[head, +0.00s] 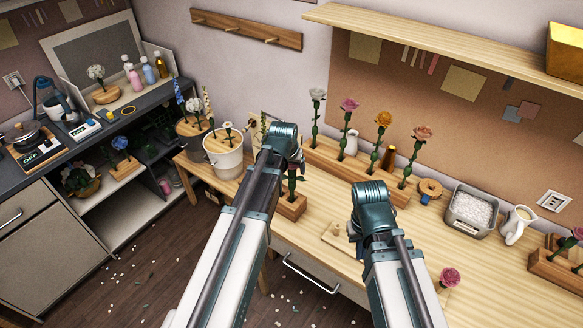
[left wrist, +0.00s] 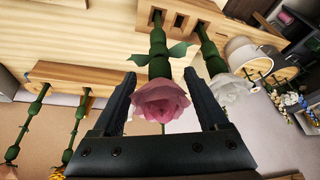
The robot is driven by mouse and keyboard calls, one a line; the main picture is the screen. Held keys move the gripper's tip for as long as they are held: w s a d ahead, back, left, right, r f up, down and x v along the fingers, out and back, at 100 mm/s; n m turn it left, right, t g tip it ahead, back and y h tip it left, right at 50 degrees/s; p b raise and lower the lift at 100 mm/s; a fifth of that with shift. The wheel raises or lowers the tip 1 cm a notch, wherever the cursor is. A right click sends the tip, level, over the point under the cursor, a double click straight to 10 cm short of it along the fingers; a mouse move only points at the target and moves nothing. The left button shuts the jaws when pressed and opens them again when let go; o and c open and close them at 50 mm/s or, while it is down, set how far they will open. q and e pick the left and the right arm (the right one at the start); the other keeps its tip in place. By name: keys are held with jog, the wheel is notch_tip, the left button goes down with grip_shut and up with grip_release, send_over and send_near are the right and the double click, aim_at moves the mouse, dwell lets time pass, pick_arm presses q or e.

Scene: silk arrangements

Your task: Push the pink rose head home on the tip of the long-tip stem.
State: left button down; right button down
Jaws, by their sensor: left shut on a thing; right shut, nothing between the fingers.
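The pink rose head (left wrist: 162,101) sits between the fingers of my left gripper (left wrist: 160,84) in the left wrist view; the gripper is shut on it. A green stem (left wrist: 157,62) with leaves runs from the rose's base to a wooden block (left wrist: 190,22). The join between head and stem is hidden by petals and leaves, so I cannot tell how far the head is on. In the head view my left gripper (head: 294,158) is above a small wooden block (head: 291,207) with a green stem, and my arm covers the rose. My right gripper (head: 356,237) is shut and empty over the table.
A white rose (left wrist: 232,88) stands close beside the held rose. A rack with several roses, including an orange one (head: 383,118), is behind. A white bucket (head: 224,158) stands left, a grey tub (head: 470,210) right. Another pink rose (head: 449,277) is at the front.

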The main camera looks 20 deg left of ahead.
pick_arm(q)
jog(key=shift+f+b, duration=0.5)
jog(key=shift+f, duration=0.05)
dwell(0.4)
grip_release()
